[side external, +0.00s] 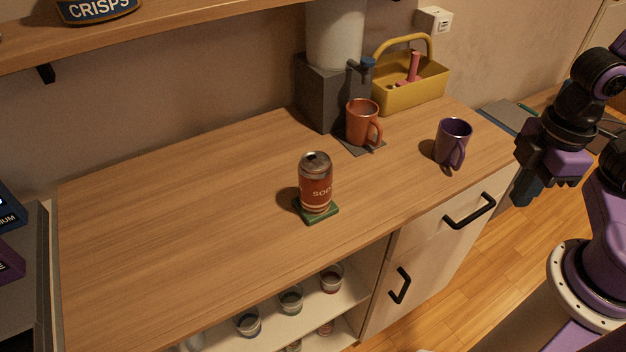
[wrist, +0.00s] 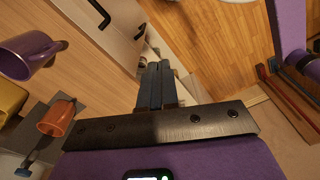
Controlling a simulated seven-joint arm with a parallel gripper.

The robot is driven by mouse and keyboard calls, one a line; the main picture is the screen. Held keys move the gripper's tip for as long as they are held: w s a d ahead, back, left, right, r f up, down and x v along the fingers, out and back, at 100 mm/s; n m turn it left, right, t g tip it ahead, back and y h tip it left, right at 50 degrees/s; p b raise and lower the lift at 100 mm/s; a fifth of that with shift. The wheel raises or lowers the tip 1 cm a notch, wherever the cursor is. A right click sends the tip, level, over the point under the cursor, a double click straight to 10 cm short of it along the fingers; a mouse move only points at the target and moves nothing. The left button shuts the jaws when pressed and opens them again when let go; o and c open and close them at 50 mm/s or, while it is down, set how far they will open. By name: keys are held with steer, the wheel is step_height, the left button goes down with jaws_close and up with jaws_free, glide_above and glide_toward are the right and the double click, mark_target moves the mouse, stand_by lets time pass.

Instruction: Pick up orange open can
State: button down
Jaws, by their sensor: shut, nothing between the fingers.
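The orange soda can (side external: 316,184) stands upright on a small green coaster (side external: 330,212) near the middle of the wooden counter in the side view. Its silver top shows, and part of a white label is readable. The can does not show in the wrist view. My gripper (side external: 524,196) is at the right, beyond the counter's right end and well apart from the can. In the wrist view my gripper (wrist: 157,68) has its two dark fingers together, with nothing between them.
An orange mug (side external: 362,123) stands by the grey dispenser (side external: 320,90). A purple mug (side external: 452,143) is between the can and my gripper. A yellow caddy (side external: 412,84) stands at the back. The counter (side external: 170,220) left of the can is clear. A shelf (side external: 150,28) hangs above.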

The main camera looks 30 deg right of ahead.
jaws_free()
stand_by(0.3)
